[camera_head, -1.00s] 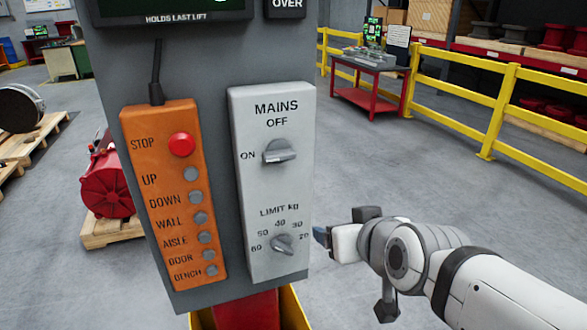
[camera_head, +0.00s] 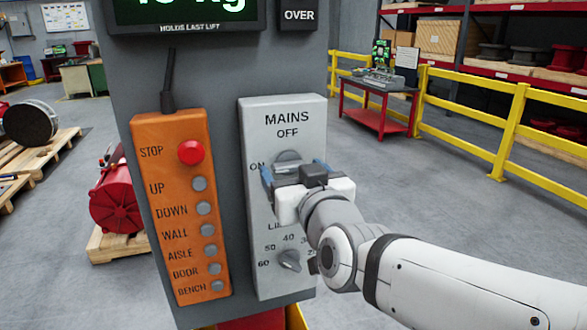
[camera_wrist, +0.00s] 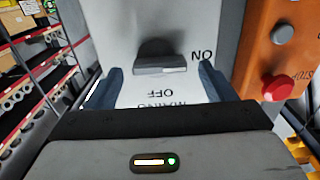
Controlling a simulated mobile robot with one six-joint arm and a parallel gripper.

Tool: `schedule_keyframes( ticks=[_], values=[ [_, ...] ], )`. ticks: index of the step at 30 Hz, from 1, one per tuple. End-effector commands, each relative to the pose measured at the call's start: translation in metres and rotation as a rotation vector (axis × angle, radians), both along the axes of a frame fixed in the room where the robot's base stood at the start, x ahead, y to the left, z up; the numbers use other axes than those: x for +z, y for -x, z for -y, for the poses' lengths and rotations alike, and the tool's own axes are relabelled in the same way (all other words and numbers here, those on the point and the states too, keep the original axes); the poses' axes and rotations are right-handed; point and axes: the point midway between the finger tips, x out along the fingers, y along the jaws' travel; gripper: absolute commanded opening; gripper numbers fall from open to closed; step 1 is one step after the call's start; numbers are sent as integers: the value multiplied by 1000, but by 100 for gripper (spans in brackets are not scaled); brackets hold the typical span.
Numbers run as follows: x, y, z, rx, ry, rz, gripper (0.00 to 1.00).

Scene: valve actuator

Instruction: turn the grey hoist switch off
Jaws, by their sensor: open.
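The grey box marked MAINS (camera_head: 255,118) carries the mains knob (camera_head: 288,157), with OFF printed above it and ON at its left. The knob's bar lies crosswise; in the wrist view, which is upside down, the knob (camera_wrist: 160,58) shows a pale mark on its ON side. My gripper (camera_head: 293,172) is in front of the knob with its blue fingers spread to either side. In the wrist view my gripper (camera_wrist: 160,80) is open and the knob sits between the finger lines, with gaps on both sides. Whether the fingertips reach past the knob's front is unclear.
A LIMIT knob (camera_head: 289,260) is just below my gripper on the same box. The orange pendant (camera_head: 177,215) with a red STOP button (camera_head: 191,152) hangs close at the left. A display (camera_head: 185,12) is above. Open floor lies to the right, before a yellow rail (camera_head: 505,135).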

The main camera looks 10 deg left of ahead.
Motion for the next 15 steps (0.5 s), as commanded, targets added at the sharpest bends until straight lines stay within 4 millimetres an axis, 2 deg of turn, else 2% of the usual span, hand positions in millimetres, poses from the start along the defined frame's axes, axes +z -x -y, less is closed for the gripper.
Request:
schedule_keyframes(
  ticks=[6, 15],
  values=[
    [0, -12, -7, 0, 0, 0, 76],
    [0, -13, -7, -1, 0, 0, 75]
  ],
)
